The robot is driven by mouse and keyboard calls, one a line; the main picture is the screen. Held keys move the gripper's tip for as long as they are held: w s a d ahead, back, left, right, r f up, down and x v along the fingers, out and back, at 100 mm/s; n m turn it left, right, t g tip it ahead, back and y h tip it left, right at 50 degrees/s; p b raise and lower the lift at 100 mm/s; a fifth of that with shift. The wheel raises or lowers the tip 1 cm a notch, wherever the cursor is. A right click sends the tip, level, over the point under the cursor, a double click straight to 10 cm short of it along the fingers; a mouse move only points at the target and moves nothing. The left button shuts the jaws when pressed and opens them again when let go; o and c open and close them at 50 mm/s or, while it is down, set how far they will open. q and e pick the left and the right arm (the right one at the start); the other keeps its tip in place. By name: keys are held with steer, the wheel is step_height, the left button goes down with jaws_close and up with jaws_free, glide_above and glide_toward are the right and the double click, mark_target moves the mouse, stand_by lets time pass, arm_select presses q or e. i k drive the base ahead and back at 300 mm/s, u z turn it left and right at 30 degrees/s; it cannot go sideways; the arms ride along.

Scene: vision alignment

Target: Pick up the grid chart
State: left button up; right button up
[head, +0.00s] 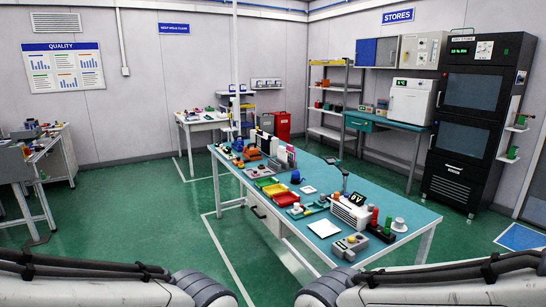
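No grid pattern can be made out on anything on the long teal-topped workbench (372,188) at this size. Two flat pale pieces lie on it: a small white square (308,189) near the middle, and a larger white plate (324,228) by the front left edge. I cannot tell whether either is the grid chart. My two arms reach in along the bottom edge from the left and right, and their dark ribbed ends stop short of the bench. Neither gripper is visible.
Shelves and a black cabinet (475,120) stand behind right. Green floor (140,215) left of the bench is clear.

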mark_target(260, 132)
steer(key=u, duration=0.35)
steer(key=i, duration=1.25)
steer(key=u, duration=0.75)
steer(key=i, duration=3.9)
steer(key=z, duration=1)
steer(key=i, duration=1.85)
steer(key=z, duration=0.95)
